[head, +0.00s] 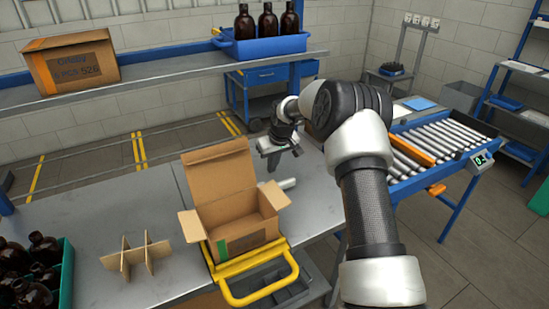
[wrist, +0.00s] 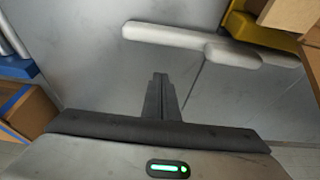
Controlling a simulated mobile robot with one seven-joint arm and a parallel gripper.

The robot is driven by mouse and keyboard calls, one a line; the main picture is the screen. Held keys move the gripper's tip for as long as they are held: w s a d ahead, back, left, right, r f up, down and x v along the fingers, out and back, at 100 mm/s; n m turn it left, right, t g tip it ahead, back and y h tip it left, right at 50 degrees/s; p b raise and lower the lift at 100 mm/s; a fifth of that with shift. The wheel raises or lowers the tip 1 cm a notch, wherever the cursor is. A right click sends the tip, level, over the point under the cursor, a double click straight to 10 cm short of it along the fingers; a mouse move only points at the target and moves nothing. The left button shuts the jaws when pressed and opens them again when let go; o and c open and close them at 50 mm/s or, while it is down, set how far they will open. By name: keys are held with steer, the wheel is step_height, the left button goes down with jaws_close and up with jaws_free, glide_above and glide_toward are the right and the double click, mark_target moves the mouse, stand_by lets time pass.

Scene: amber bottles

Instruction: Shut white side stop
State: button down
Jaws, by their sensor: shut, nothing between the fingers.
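The white side stop (wrist: 165,34) is a pale rounded bar in the upper part of the wrist view, with a shorter rounded piece (wrist: 232,56) at its right. In the head view the stop (head: 287,184) shows as a small pale bar on the steel bench, right of the open cardboard box (head: 240,228). My gripper (wrist: 160,78) is shut and empty, its fingertips together above the bench and apart from the stop. In the head view my gripper (head: 272,160) is behind the box's right side. How the stop is mounted is hidden.
A yellow frame with a handle (head: 262,280) holds the box. A cardboard divider (head: 135,256) and a green crate (head: 67,275) of amber bottles are at left. A roller conveyor (head: 420,145) is at right.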

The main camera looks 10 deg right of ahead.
mark_target(280, 183)
steer(key=shift+x, duration=0.95)
steer(key=s, duration=0.1)
steer(key=s+d, duration=0.1)
steer(key=s, duration=0.1)
steer(key=shift+r, duration=0.25)
steer(key=shift+s+d+f, duration=0.1)
steer(key=shift+s+d, duration=0.05)
steer(key=shift+s, duration=0.3)
steer(key=shift+s+d+m, duration=0.15)
steer(key=shift+s+m, duration=0.2)
steer(key=shift+m, duration=0.15)
steer(key=shift+s+d+f+m+h+b, duration=0.1)
steer(key=shift+s+m+h+b, duration=0.2)
steer(key=shift+s+m+b, duration=0.25)
steer(key=shift+s+d+f+m+h+b, duration=0.15)
steer(key=shift+s+m+h+b, duration=0.2)
steer(key=shift+m+b, duration=0.4)
steer(key=s+m+b, duration=0.1)
steer(key=m, duration=0.1)
steer(key=s+m+h+b, duration=0.1)
steer(key=s+m, duration=0.1)
steer(key=shift+r, duration=0.25)
steer(key=shift+s, duration=0.45)
